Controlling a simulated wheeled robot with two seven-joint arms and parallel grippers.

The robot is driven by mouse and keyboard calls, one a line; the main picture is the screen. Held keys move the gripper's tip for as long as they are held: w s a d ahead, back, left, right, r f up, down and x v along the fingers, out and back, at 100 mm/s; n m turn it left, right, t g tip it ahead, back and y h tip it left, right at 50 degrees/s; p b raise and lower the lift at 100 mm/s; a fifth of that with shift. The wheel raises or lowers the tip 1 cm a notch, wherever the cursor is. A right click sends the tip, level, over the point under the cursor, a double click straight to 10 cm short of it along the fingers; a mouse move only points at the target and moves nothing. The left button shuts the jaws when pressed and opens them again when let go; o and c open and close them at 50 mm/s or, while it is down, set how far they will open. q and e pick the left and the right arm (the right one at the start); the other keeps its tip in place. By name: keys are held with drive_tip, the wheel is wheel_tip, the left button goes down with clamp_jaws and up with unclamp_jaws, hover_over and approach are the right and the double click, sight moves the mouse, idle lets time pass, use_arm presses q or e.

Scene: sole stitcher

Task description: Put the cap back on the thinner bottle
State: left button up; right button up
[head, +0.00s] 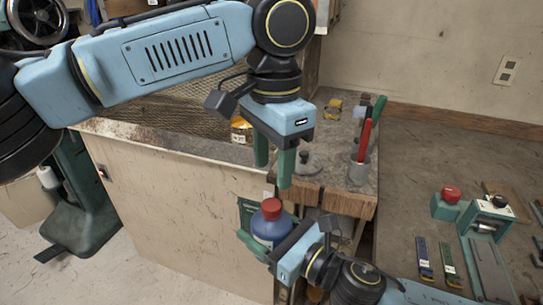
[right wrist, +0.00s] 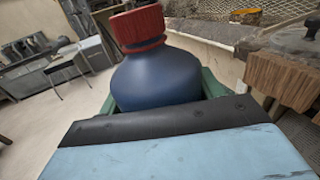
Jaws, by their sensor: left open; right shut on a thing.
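The thinner bottle (head: 270,232) is dark blue with a red cap (head: 271,208) on its neck. My right gripper (head: 262,244) is shut around the bottle's body and holds it upright, clear of the bench top. In the right wrist view the bottle (right wrist: 157,80) stands between the green fingers, and the red cap (right wrist: 138,25) sits on top. I cannot tell whether the cap is screwed tight. My left gripper (head: 273,176) points down, open and empty, a little above the cap and apart from it.
A wooden bench end (head: 346,202) lies just right of my left gripper, with a metal cup of red- and green-handled tools (head: 361,168) and a grey round piece (head: 308,163). An orange tin (head: 241,130) stands behind my left gripper. The right table (head: 420,190) holds a red-topped box (head: 450,200).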

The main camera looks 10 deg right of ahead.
sight(272, 204)
use_arm(q)
drive_tip(key=n, duration=0.7)
drive_tip(key=shift+a+r, duration=0.1)
drive_tip(key=shift+r, duration=0.15)
drive_tip(key=shift+f, duration=4)
drive_tip(key=shift+c, duration=0.4)
drive_tip(key=c, duration=0.9)
drive_tip(key=m, duration=0.5)
drive_tip(key=shift+c, duration=0.2)
drive_tip(key=m, duration=0.6)
drive_tip(key=o, duration=1.2)
drive_tip(key=shift+c, duration=0.2)
